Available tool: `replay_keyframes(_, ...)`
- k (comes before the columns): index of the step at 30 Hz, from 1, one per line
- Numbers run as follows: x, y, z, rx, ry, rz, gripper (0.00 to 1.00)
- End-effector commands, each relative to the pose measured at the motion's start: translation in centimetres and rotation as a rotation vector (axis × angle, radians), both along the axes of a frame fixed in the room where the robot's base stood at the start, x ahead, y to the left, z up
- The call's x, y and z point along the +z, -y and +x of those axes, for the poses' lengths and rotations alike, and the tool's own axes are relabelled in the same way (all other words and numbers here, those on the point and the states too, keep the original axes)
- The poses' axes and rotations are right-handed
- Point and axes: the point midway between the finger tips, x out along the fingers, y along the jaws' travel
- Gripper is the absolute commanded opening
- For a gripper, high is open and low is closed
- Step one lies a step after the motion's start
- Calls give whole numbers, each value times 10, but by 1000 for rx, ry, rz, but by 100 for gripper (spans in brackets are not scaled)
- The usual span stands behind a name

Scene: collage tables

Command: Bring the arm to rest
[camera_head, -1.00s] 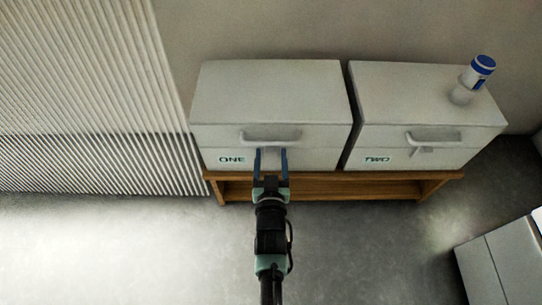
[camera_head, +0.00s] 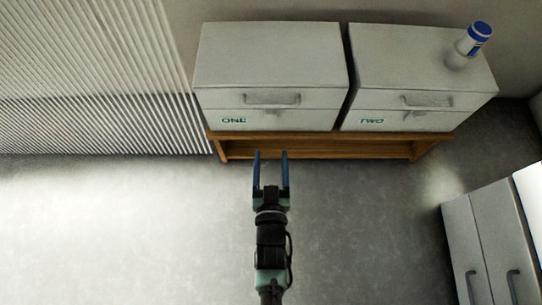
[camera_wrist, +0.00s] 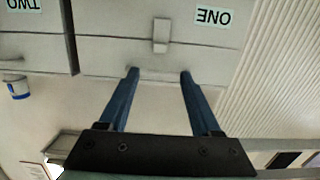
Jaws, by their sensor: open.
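My gripper (camera_head: 271,158) is open and empty, with two blue fingers apart. In the head view it stands out over the floor, in front of the wooden shelf and below the drawer box labelled ONE (camera_head: 270,60). In the wrist view my gripper (camera_wrist: 160,75) points toward that box, which appears upside down with its label at the upper right. The box's handle (camera_head: 271,99) shows clear of the fingers in the head view. Nothing is between the fingers.
The box labelled TWO (camera_head: 420,60) stands beside ONE on the wooden shelf (camera_head: 300,150). A white bottle with a blue cap (camera_head: 466,47) stands on TWO. A white cabinet (camera_head: 487,235) is at the lower right. A ribbed wall panel (camera_head: 90,80) is at left. The floor (camera_head: 140,230) is open.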

Motion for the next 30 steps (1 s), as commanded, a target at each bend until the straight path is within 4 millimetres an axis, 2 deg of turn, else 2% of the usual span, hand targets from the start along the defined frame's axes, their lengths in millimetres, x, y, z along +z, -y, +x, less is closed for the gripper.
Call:
replay_keyframes(17, 0, 0, -1, 0, 0, 0, 65)
replay_keyframes(20, 8, 0, 6, 0, 13, 0, 65)
replay_keyframes(23, 38, 0, 29, -1, 57, -1, 65)
replay_keyframes(25, 74, 1, 53, -1, 106, -1, 65)
replay_keyframes(29, 163, 1, 98, -2, 219, -2, 65)
replay_keyframes(30, 192, 1, 109, -3, 255, -2, 65)
